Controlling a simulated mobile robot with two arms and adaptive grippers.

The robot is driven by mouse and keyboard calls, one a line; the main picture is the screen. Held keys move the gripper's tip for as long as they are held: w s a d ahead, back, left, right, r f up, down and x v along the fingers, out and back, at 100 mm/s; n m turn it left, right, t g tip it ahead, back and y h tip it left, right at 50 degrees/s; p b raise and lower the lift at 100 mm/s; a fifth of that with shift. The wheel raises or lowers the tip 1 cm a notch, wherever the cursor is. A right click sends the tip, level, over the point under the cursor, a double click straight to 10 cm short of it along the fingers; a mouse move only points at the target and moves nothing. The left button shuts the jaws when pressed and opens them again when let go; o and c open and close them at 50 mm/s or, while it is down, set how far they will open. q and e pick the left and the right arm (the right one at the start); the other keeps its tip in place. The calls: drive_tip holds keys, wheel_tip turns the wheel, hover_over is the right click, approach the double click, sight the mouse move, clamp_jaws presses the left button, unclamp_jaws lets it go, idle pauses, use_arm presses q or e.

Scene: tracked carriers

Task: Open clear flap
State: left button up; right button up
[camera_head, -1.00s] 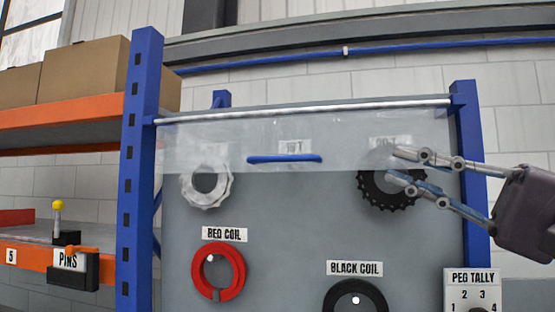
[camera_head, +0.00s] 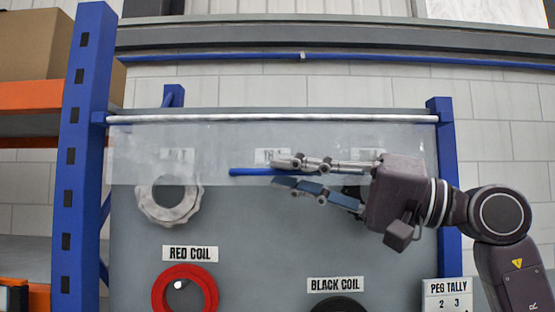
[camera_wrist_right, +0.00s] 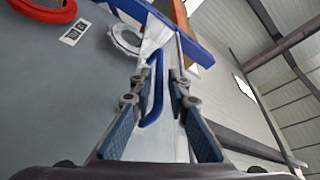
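The clear flap (camera_head: 215,140) hangs from a pale rod across the top of a grey panel, and its lower edge is down over the upper row. A blue bar handle (camera_head: 248,172) runs along the flap's lower part. My right gripper (camera_head: 274,172) is at the handle's right part with its fingers apart, one above and one below it. In the right wrist view the blue handle (camera_wrist_right: 154,92) lies between the open fingers (camera_wrist_right: 158,77); contact cannot be told. The handle's right end is hidden behind the fingers in the head view. My left gripper is not in view.
Behind the flap are a whitish toothed ring (camera_head: 150,205) and a dark part mostly hidden by my gripper. Below are a red coil (camera_head: 160,290) and a black coil (camera_head: 338,305). Blue posts (camera_head: 82,150) flank the panel. A peg tally board (camera_head: 447,295) is at right.

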drive_tip(key=x, duration=0.2)
drive_tip(key=shift+w+a, duration=0.15)
drive_tip(key=shift+a, duration=0.2)
drive_tip(key=shift+d, duration=0.3)
drive_tip(key=c, duration=0.4)
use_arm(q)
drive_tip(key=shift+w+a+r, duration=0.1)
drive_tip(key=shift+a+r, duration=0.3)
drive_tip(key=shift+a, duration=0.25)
use_arm(e)
clamp_jaws()
